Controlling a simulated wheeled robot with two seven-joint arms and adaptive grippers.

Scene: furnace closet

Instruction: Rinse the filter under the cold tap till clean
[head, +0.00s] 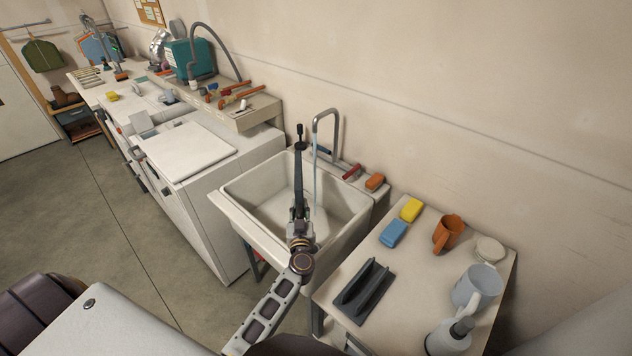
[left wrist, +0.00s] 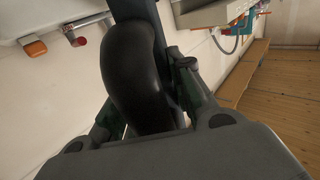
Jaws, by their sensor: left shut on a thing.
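My left gripper (head: 299,217) is shut on a dark, long, narrow thing that I take to be the filter (head: 298,178). It is held over the white sink (head: 250,219), seen nearly edge-on. In the left wrist view its smooth black rounded part (left wrist: 137,75) sits between the fingers. The grey curved tap (head: 337,122) runs a thin stream of water (head: 314,170) into the basin, just right of the filter. I cannot tell whether the water touches it, or see dirt on its faces. A blue tap handle (head: 323,149) and a red one (head: 352,171) are behind the sink. My right gripper is not in view.
An orange block (head: 375,181) lies on the sink's back ledge. White machines (head: 190,150) stand left.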

